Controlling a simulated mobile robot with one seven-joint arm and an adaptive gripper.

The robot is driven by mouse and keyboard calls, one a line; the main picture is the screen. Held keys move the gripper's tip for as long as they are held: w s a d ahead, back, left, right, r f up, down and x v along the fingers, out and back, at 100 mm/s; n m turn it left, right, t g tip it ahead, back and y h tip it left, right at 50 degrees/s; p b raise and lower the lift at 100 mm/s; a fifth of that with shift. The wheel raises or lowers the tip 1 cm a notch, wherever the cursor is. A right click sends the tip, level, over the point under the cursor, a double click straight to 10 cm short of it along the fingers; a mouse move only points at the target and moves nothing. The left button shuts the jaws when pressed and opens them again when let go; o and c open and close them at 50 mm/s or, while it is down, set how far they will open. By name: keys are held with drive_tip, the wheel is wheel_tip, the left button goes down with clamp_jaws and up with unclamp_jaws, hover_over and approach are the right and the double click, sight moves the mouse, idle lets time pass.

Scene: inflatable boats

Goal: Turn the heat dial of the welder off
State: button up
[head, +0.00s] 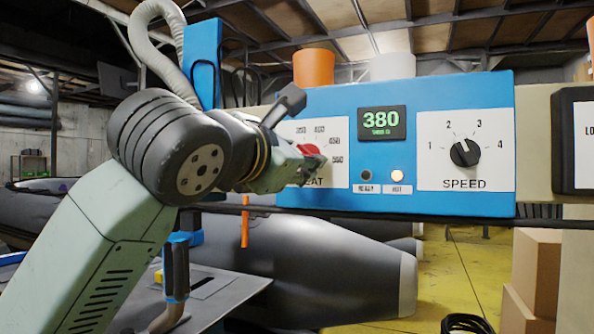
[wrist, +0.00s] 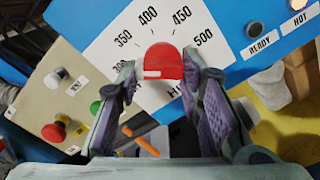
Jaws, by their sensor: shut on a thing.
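The welder's blue panel (head: 385,88) carries a white heat plate with a red heat dial (head: 308,151). In the wrist view the red heat dial (wrist: 166,60) sits between my fingers, with numbers from about 350 to 500 around it. A short white mark shows on its lower left side; the dial's exact setting is unclear. My gripper (head: 306,162) is shut on the dial, one finger on each side, and it also shows in the wrist view (wrist: 161,76). In the head view it hides part of the plate and the word HEAT.
The green display (head: 381,123) reads 380. The hot lamp (head: 397,175) glows and the ready lamp (head: 366,175) is dark. A black speed knob (head: 465,153) is to the right. A red push button (wrist: 54,131) is on a beige box at left in the wrist view.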

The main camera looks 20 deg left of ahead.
drive_tip(key=shift+d+f+n+b, duration=0.1)
drive_tip(key=shift+n+b, duration=1.45)
drive_tip(key=shift+n, duration=0.9)
drive_tip(key=shift+d+f+n+b, duration=0.1)
drive_tip(key=shift+n+b, duration=1.4)
drive_tip(key=shift+n, duration=0.95)
drive_tip(key=o, duration=1.2)
drive_tip(key=shift+c, duration=0.2)
drive_tip(key=s, duration=1.2)
drive_tip(key=shift+a, duration=0.2)
